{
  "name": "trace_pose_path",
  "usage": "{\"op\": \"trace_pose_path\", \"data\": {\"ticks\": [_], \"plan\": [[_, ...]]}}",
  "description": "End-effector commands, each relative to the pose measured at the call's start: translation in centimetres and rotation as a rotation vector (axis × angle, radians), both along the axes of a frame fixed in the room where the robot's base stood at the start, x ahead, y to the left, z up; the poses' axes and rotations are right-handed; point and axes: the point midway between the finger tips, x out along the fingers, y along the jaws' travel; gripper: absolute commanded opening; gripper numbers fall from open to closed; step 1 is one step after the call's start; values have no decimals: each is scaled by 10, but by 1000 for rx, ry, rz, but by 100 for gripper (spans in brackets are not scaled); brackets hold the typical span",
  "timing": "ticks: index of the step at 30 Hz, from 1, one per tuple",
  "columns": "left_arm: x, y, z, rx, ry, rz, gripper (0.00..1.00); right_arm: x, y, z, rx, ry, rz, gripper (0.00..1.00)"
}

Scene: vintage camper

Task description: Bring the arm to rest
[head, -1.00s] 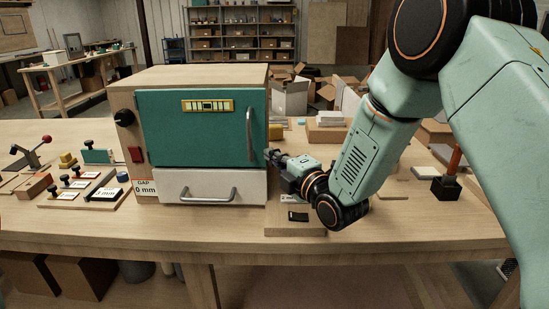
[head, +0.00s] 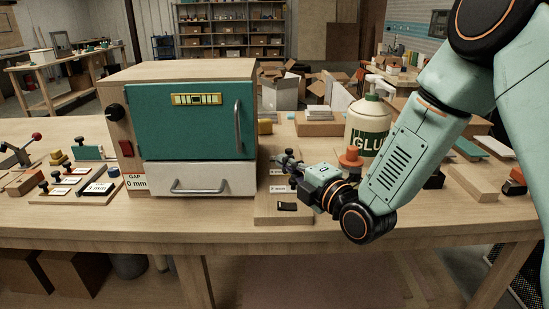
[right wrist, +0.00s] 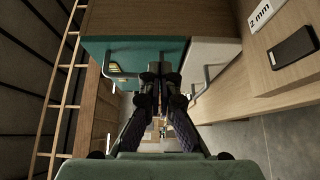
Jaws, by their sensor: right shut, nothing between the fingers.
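My right gripper (head: 283,160) is just right of a wooden cabinet with a teal door (head: 195,125), above the workbench. Its fingers are together and empty; they also show closed in the right wrist view (right wrist: 158,80). The teal door and the white drawer (head: 198,179) below it look shut. In the right wrist view the teal door (right wrist: 130,52) and the drawer front (right wrist: 210,62) lie beyond the fingers. My left gripper is in no view.
A glue bottle (head: 367,130) and an orange-topped item (head: 351,157) stand close behind my right wrist. A board with a dark pad (head: 287,207) lies below the gripper. Small knobbed blocks (head: 66,181) lie left of the cabinet. The bench's front strip (head: 240,233) is clear.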

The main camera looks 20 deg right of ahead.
Motion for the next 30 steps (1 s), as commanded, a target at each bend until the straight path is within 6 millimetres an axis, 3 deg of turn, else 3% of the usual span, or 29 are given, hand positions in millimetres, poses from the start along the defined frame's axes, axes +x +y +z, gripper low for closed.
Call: {"op": "trace_pose_path", "data": {"ticks": [6, 15, 20, 26, 30], "plan": [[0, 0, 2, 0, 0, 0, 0, -18, -8, 1, 1, 0, -1, 0], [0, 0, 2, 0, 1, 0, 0, -24, -10, 0, 5, 0, 1, 0], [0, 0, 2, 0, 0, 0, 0, -24, -10, -5, 135, 60, -1, 0], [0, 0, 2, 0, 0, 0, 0, -32, -14, -40, 515, 307, -87, 0], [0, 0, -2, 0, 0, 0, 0, -51, -12, -89, 778, 523, -207, 0]]}}
